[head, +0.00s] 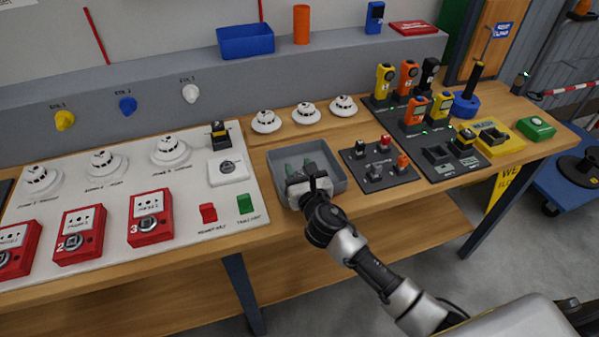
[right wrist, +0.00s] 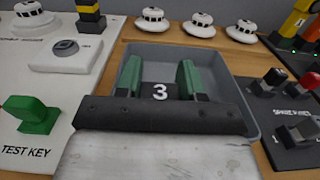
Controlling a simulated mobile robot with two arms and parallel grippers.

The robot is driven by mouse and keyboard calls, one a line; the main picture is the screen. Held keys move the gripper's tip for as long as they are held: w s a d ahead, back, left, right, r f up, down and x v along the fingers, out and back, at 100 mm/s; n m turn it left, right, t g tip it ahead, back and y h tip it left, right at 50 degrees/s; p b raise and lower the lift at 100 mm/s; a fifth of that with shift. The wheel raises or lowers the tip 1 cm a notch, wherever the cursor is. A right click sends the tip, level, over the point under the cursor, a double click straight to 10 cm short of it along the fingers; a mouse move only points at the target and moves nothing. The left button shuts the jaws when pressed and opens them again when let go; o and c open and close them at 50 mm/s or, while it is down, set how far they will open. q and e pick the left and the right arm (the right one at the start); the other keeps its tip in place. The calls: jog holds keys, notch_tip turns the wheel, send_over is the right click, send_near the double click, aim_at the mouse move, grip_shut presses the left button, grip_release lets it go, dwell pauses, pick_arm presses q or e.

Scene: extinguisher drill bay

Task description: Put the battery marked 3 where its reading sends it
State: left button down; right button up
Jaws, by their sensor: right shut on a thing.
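The battery marked 3 (right wrist: 160,92) shows as a dark piece with a white 3 in the right wrist view. It is between the two green-padded fingers of my right gripper (right wrist: 160,80), which is shut on it. In the head view my right gripper (head: 308,172) reaches into or just over the grey tray (head: 340,170); the battery is hidden there. I cannot tell whether the battery touches the tray floor. A yellow holder with READY lettering (head: 510,146) stands at the right of the bench. No reading is legible. My left gripper is not in view.
Right of the tray is a dark board with small coloured parts (head: 397,182), then a black board with handheld devices (head: 442,173). A white panel (head: 120,260) with red call boxes lies left. Round white detectors (head: 306,114) stand behind the tray.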

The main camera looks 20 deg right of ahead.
jog(key=shift+f, duration=0.15)
jog(key=o, duration=1.1)
jog(key=s+b, duration=0.1)
jog(key=s, duration=1.1)
jog(key=shift+d, duration=0.2)
